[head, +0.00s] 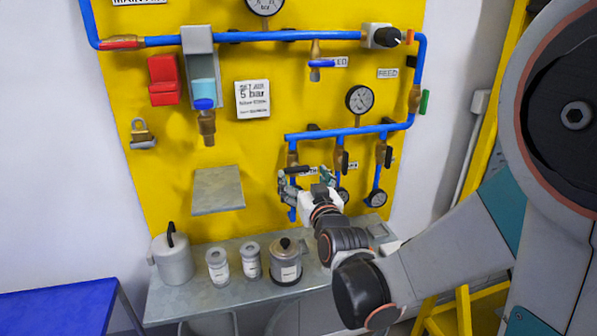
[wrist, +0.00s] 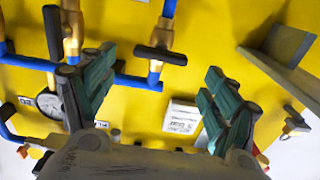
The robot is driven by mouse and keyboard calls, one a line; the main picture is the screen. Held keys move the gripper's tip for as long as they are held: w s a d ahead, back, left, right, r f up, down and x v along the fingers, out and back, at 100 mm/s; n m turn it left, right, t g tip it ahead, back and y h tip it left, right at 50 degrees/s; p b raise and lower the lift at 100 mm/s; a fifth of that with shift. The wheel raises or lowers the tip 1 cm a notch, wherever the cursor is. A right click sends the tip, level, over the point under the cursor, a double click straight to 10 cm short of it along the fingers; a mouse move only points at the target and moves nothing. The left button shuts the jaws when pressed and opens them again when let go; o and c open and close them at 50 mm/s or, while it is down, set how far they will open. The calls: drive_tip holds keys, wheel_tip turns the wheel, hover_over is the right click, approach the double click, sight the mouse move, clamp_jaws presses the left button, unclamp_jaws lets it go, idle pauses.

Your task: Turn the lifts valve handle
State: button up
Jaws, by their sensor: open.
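Three brass valves hang on short blue drops at the lower right of the yellow panel in the head view. The leftmost valve's dark handle (head: 295,170) lies crosswise to its pipe. The middle handle (head: 345,161) and right handle (head: 388,157) run along their pipes. The labels beside them are partly hidden and unreadable, so I cannot tell which is lifts. My gripper (head: 308,178) is open, in front of the leftmost valve. In the wrist view, my gripper (wrist: 160,68) has its fingers apart, with the crosswise handle (wrist: 160,55) between them in the picture; no contact is visible.
A metal shelf (head: 217,190) juts from the panel left of my gripper. Below stands a grey bench (head: 215,302) with a kettle-like can (head: 172,260), two jars and a dark canister (head: 285,262). A blue pipe (head: 350,131) and a gauge (head: 359,99) sit above the valves.

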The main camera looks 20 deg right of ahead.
drive_tip(key=s, duration=0.5)
drive_tip(key=shift+s, duration=0.35)
idle(0.7)
